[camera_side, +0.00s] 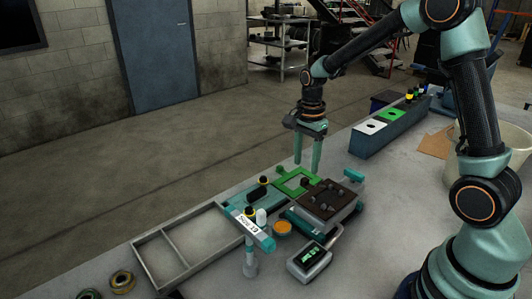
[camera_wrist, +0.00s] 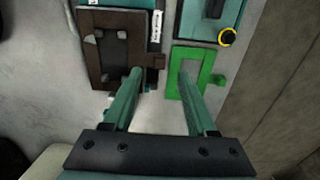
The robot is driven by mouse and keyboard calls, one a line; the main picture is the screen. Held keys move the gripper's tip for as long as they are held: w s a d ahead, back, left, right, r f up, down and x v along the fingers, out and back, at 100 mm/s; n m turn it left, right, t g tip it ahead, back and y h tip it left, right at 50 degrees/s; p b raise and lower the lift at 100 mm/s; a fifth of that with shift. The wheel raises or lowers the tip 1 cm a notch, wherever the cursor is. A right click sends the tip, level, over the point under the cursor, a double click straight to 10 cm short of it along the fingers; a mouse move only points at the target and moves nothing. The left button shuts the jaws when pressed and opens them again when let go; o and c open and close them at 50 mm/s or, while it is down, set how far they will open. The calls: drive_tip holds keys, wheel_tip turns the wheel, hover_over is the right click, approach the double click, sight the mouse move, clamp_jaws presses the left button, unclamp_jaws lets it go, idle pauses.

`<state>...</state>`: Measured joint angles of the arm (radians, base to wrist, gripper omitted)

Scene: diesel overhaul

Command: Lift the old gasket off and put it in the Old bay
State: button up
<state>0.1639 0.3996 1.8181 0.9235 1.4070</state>
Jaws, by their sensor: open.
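A dark brown frame-shaped plate, which looks like the old gasket (camera_side: 318,203), lies on a grey block with several small knobs or studs showing. It also shows in the wrist view (camera_wrist: 94,60), with an opening and a side tab. A bright green frame (camera_side: 283,186) of similar shape lies beside the block; in the wrist view the green frame (camera_wrist: 190,50) is right of the brown one. My gripper (camera_side: 307,168) is open and empty, pointing down above the green frame's far side. In the wrist view its fingertips (camera_wrist: 162,73) overlap the brown and green frames. No Old bay label is readable.
A grey divided tray (camera_side: 174,248) lies empty at the left. A labelled post (camera_side: 249,262), an orange-topped round tin (camera_side: 282,227) and a small display device (camera_side: 310,260) stand near the block. A long blue-grey box (camera_side: 383,137) with white and green squares stands behind right.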

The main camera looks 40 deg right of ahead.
sight(305, 179)
drive_tip(key=f, duration=0.5)
drive_tip(key=shift+d, duration=0.2)
drive_tip(key=shift+c, duration=0.3)
clamp_jaws()
idle(0.9)
